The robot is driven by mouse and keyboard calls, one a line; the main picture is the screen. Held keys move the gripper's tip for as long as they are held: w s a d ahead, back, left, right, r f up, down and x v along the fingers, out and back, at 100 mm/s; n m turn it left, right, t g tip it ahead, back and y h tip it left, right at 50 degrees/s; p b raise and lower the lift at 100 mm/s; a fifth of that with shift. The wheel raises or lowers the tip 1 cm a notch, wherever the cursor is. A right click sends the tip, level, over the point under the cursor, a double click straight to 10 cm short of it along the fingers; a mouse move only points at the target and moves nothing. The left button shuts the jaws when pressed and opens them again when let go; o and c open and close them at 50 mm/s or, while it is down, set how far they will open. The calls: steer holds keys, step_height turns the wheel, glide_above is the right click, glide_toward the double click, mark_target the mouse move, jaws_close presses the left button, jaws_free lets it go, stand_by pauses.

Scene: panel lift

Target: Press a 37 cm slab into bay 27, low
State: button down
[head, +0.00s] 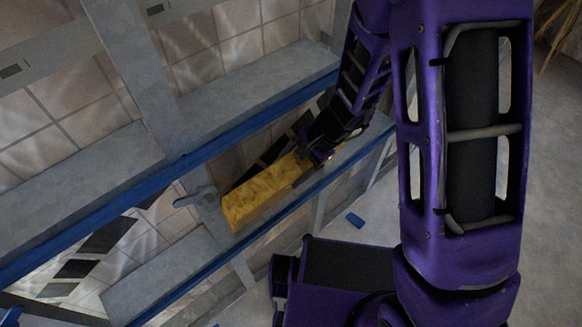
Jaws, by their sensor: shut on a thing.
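A yellow slab (262,193) shows near the middle of the head view, long and tilted along the lower part of a grey rack with blue rails. My gripper (316,158) is at the slab's upper right end and is shut on it. The slab's left end is beside a grey upright with a bracket (201,200). Part of the slab's right end is hidden by my gripper. I cannot tell whether the slab touches the rack. No bay number is readable.
An upper blue rail (170,172) and a lower blue rail (215,266) run diagonally past the slab. Grey shelf boards (75,180) lie at left. Open floor (557,190) shows at right.

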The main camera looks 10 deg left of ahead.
jaws_free()
steer(key=shift+f, duration=0.1)
